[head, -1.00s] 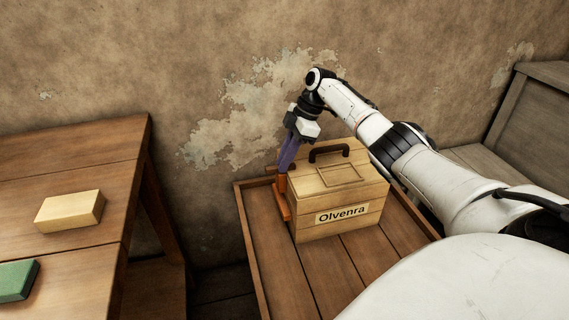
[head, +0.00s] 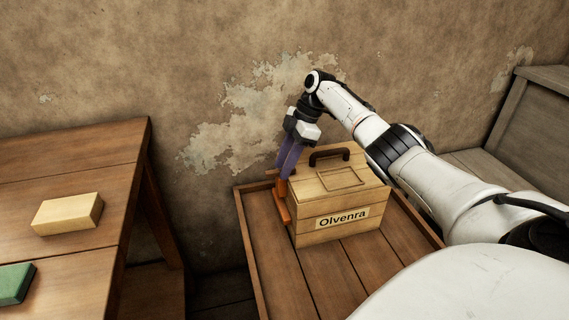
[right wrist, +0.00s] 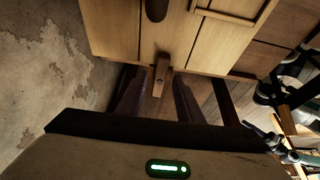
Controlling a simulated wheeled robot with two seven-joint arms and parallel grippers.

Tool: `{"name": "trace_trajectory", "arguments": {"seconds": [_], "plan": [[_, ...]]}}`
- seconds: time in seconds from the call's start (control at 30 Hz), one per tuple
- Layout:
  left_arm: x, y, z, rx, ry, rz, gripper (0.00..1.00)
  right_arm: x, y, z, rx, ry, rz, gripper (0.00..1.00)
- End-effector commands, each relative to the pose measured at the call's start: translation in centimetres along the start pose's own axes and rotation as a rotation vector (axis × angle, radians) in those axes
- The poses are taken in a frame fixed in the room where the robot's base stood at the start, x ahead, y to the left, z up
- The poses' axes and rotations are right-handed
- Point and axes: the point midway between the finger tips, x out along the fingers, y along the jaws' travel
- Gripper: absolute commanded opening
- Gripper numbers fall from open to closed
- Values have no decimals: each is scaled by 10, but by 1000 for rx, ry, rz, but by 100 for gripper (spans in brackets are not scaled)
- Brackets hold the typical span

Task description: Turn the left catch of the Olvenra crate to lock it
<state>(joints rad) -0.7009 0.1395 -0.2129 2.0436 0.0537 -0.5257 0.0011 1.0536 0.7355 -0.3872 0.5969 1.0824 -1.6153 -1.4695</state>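The Olvenra crate (head: 318,208) is a pale wooden box with a dark top handle and a name label on its front. Its left catch (right wrist: 162,74) shows in the right wrist view as a small brown lever at the crate's side. My right gripper (right wrist: 157,98) points down beside the crate's left side. Its two fingers stand apart, one on each side of the catch, with gaps visible. In the head view my right gripper (head: 283,180) partly hides the orange-brown parts at that side. I cannot tell whether a finger touches the catch. My left gripper is not in view.
The crate stands on a brown tray-like table with a raised rim (head: 254,262). A wooden table (head: 80,170) at left carries a pale block (head: 66,213) and a green block (head: 14,284). The wall (head: 200,60) is close behind. A grey wooden box (head: 535,115) stands at right.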

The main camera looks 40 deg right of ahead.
Motion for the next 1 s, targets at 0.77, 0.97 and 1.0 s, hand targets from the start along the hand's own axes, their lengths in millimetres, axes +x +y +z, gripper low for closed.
{"name": "trace_trajectory", "arguments": {"seconds": [0.77,0.97,1.0], "plan": [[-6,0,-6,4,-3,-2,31,-102,0,0,0,0,0,33],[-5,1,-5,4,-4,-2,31,-103,0,0,0,0,-1,33],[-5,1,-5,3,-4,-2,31,-103,0,0,0,0,-1,33]]}}
